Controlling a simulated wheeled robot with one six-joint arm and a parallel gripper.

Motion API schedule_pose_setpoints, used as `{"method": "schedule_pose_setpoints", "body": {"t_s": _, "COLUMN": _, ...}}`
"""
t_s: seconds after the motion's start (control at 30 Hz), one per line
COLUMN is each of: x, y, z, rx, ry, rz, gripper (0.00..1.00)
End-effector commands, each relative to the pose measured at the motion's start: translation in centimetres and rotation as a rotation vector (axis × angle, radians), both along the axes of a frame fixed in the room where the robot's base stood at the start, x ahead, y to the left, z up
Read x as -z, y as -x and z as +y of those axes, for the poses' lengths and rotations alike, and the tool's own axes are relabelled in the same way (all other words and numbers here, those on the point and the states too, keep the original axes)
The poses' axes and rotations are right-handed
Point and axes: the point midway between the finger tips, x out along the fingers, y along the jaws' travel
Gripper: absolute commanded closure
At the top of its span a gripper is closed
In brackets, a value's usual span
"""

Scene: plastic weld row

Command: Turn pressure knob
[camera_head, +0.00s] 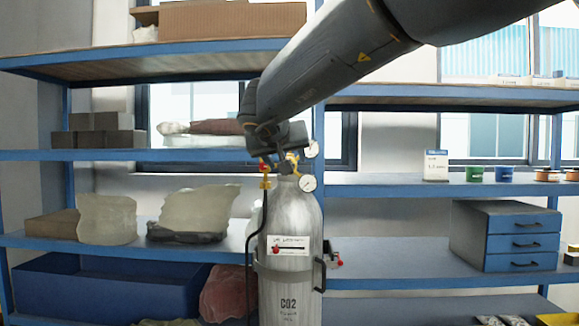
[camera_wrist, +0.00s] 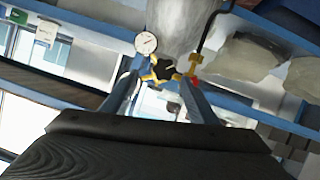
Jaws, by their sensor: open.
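A grey CO2 cylinder (camera_head: 290,225) stands upright in front of the shelves, with a brass regulator and round gauges at its top. One gauge (camera_head: 307,183) faces the head camera. In the wrist view, turned upside down, a dark knob (camera_wrist: 165,69) sits at the brass regulator beside a gauge (camera_wrist: 146,42). It appears to be the pressure knob. My gripper (camera_wrist: 158,86) is open, its fingers spread to either side of the knob. I cannot tell whether they touch it. In the head view, my arm and wrist hide the knob.
A red valve part (camera_head: 265,167) and a black hose (camera_head: 256,235) are on the cylinder's left side. Blue shelves (camera_head: 100,155) stand behind, holding wrapped bundles (camera_head: 107,219) and a drawer box (camera_head: 505,235).

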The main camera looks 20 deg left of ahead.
Motion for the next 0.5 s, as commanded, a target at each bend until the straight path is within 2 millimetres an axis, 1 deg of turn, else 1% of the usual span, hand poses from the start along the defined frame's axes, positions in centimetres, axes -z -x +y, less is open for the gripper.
{"method": "schedule_pose_setpoints", "body": {"t_s": 0.07, "x": 0.0, "y": 0.3, "z": 0.8, "rx": -0.006, "ry": 0.004, "rz": 0.01, "gripper": 0.46}}
{"method": "schedule_pose_setpoints", "body": {"t_s": 0.17, "x": 0.2, "y": -0.4, "z": 1.1, "rx": -0.008, "ry": 0.006, "rz": 0.012, "gripper": 0.46}}
{"method": "schedule_pose_setpoints", "body": {"t_s": 0.5, "x": 2.2, "y": -5.0, "z": 1.8, "rx": -0.009, "ry": 0.006, "rz": 0.012, "gripper": 0.46}}
